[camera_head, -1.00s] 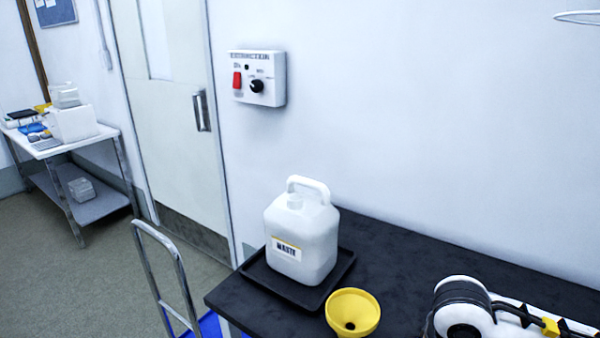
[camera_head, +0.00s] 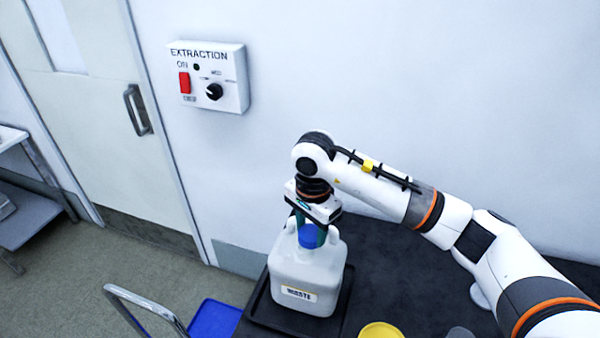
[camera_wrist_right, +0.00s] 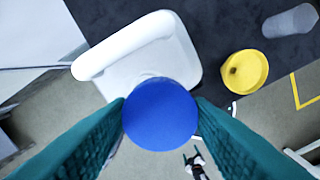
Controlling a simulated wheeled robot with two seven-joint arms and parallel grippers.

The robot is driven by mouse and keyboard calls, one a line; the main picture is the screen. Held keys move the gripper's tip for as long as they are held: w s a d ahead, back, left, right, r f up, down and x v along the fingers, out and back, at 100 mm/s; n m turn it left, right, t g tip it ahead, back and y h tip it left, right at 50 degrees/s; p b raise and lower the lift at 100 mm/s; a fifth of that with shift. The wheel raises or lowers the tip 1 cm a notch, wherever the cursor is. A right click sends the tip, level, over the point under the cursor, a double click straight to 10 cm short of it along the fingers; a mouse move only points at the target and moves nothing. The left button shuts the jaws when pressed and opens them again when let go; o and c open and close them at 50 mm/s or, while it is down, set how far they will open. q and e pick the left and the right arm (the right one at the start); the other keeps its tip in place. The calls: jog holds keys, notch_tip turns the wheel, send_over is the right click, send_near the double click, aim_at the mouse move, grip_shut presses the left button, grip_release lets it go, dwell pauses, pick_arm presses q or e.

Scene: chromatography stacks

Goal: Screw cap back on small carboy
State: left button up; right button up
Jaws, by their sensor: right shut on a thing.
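The small carboy (camera_head: 306,275) is a white jug with a "WASTE" label, standing upright in a black tray (camera_head: 262,311) on the dark bench. My right gripper (camera_head: 309,232) points down over its neck and is shut on the blue cap (camera_head: 308,237). In the right wrist view the blue cap (camera_wrist_right: 160,114) sits between the two teal fingers (camera_wrist_right: 160,116), with the carboy (camera_wrist_right: 150,62) and its handle behind it. The cap hides the neck, so I cannot tell whether it touches the threads. My left gripper is not in view.
A yellow funnel (camera_head: 380,330) lies on the bench in front of the carboy; it also shows in the right wrist view (camera_wrist_right: 245,71). A grey cylinder (camera_wrist_right: 291,21) stands near it. The extraction control box (camera_head: 208,77) is on the wall behind. A metal trolley handle (camera_head: 145,305) is at the lower left.

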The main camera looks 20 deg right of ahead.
aim_at(306, 227)
jog(key=shift+w+a+r+m, duration=0.25)
jog(key=shift+w+r+m, duration=0.05)
jog(key=shift+w+r, duration=0.4)
jog(key=shift+w+a, duration=0.15)
jog(key=shift+w, duration=0.05)
jog(key=shift+f, duration=0.15)
jog(key=shift+s+f, duration=0.2)
jog(key=shift+f, duration=0.2)
jog(key=shift+s+f, duration=0.1)
jog(key=shift+f, duration=0.25)
notch_tip(306, 227, down, 2)
jog(key=shift+b, duration=0.55)
jog(key=shift+f, duration=0.15)
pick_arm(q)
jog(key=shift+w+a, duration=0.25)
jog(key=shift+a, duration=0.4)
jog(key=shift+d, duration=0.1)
